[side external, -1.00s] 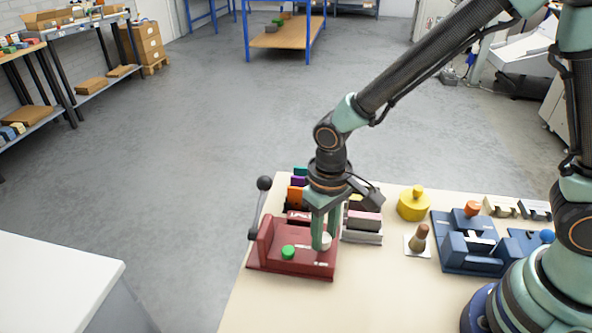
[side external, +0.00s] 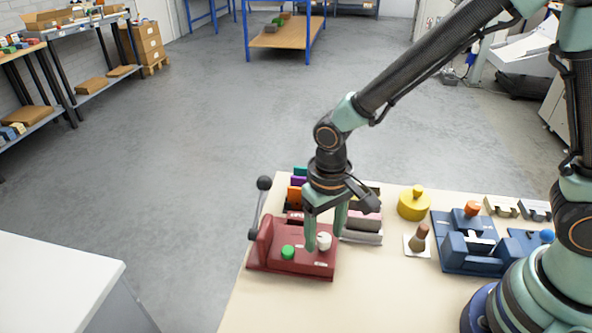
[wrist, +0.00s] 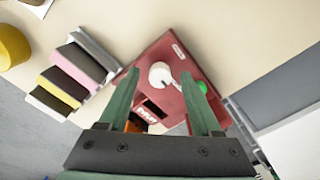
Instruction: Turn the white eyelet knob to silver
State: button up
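The white eyelet knob (side external: 324,241) sits on top of the dark red press (side external: 318,266). In the wrist view the knob (wrist: 160,74) is round, with a small pointer-like part toward the lower right. The lettering around it is too small to read, so its setting cannot be told. My gripper (side external: 325,236) points down over the press. In the wrist view its two green fingers (wrist: 160,84) stand apart, one on each side of the knob, with gaps visible. Whether the tips are down at knob height is unclear.
A green button (side external: 288,252) sits left of the knob, and a black-balled lever (side external: 264,183) rises at the press's left. Pink and grey blocks (side external: 364,221), a yellow pot (side external: 413,205), a brown-topped stamp (side external: 418,240) and a blue device (side external: 468,250) stand to the right. The front table is clear.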

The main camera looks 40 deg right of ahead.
aim_at(325, 237)
notch_tip(325, 237, up, 12)
dwell(0.7)
jog(key=shift+d+r, duration=0.1)
jog(key=s+d+r+t, duration=0.2)
jog(key=d+r, duration=0.1)
jog(key=d, duration=0.5)
jog(key=s+d+r+t, duration=0.1)
jog(key=d+r+t, duration=0.2)
jog(key=d, duration=0.5)
jog(key=shift+s+r+t, duration=0.3)
jog(key=shift+s+r, duration=0.1)
